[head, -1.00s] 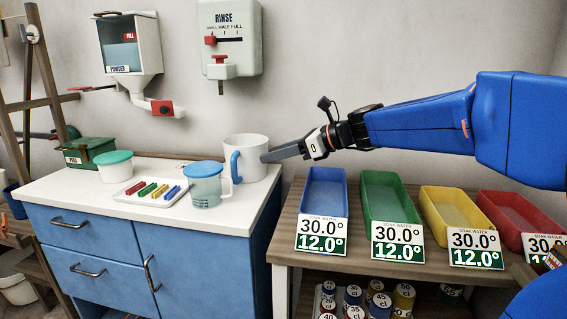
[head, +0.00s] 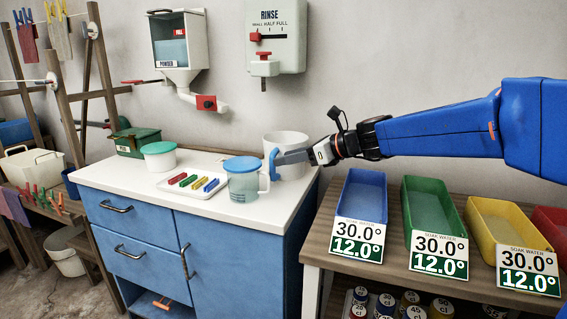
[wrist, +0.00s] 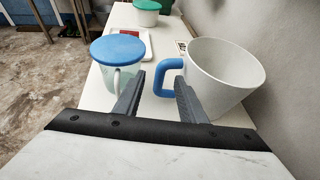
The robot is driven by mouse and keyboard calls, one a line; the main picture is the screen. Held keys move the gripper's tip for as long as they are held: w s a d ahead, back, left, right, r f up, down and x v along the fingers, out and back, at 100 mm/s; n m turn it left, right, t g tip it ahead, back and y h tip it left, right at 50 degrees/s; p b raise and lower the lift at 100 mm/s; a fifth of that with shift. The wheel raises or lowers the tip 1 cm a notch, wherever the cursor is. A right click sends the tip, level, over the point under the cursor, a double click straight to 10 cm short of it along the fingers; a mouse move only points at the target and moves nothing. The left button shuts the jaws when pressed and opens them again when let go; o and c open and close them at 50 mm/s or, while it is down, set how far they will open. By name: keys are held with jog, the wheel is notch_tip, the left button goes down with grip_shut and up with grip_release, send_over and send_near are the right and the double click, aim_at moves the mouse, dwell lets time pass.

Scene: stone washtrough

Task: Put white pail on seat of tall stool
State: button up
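The white pail (head: 287,141) stands upright on the white countertop, with a blue side handle (wrist: 166,78). It also shows at the right of the wrist view (wrist: 225,75). My gripper (head: 278,157) reaches in from the right, in front of the pail and close to its handle. In the wrist view my gripper (wrist: 160,78) is open, its two fingers apart with the handle showing between the tips. I cannot tell whether a finger touches the handle. I do not see a tall stool.
A clear jug with a blue lid (head: 243,182) stands close left of the pail. A tray of coloured pegs (head: 193,184) and a green-lidded tub (head: 159,156) are farther left. Blue, green and yellow troughs (head: 362,194) line the right bench. The counter's front left is clear.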

aim_at(273, 176)
jog(key=x, duration=0.2)
jog(key=shift+a+f, duration=0.25)
jog(key=shift+f, duration=0.05)
jog(key=x, duration=0.4)
jog(key=shift+w+d+f, duration=0.1)
jog(key=shift+d+f, duration=0.05)
jog(key=shift+f, duration=0.15)
grip_shut()
